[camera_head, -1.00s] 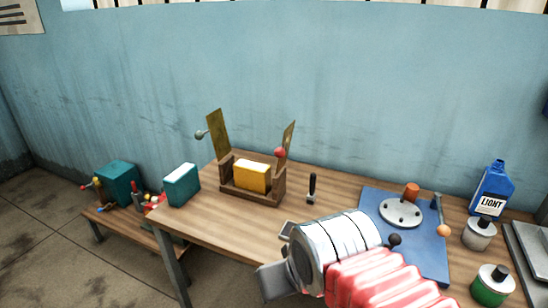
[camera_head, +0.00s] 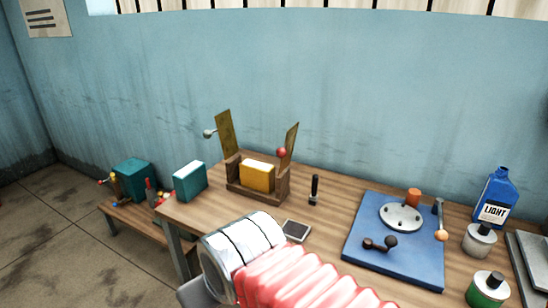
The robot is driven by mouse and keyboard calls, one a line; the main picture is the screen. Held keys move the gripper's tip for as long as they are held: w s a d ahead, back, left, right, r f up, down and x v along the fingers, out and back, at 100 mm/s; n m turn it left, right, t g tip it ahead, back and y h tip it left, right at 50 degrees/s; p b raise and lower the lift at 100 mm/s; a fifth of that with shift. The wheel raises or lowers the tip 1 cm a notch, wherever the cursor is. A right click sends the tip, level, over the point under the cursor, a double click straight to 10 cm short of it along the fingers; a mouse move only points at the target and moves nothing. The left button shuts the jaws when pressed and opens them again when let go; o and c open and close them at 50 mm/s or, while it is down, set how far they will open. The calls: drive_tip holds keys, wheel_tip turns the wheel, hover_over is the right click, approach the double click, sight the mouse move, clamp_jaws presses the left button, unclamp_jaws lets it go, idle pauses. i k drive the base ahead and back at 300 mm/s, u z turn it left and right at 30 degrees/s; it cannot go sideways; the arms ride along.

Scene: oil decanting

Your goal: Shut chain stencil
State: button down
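A wooden holder (camera_head: 232,187) stands at the back of the workbench with a yellow block (camera_head: 257,176) in it. Two brass-coloured plates rise from it, both upright and tilted: the left plate (camera_head: 226,134) has a grey ball knob (camera_head: 209,133), the right plate (camera_head: 291,143) a red ball knob (camera_head: 281,152). I cannot tell which one is the chain stencil. Both stand open, apart from the block. My gripper (camera_head: 194,293) is at the lower left of centre, in front of the bench and well short of the holder. My wrist and red sleeve hide most of it.
A teal box (camera_head: 190,181) stands left of the holder. A blue mat (camera_head: 360,225) carries a round disc and levers. A blue bottle (camera_head: 495,199) and jars stand far right.

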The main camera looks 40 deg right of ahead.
sight(285, 153)
drive_tip(key=u, duration=1.05)
drive_tip(key=k, duration=0.9)
drive_tip(key=z, duration=0.9)
drive_tip(key=i, duration=1)
drive_tip(key=z, duration=0.05)
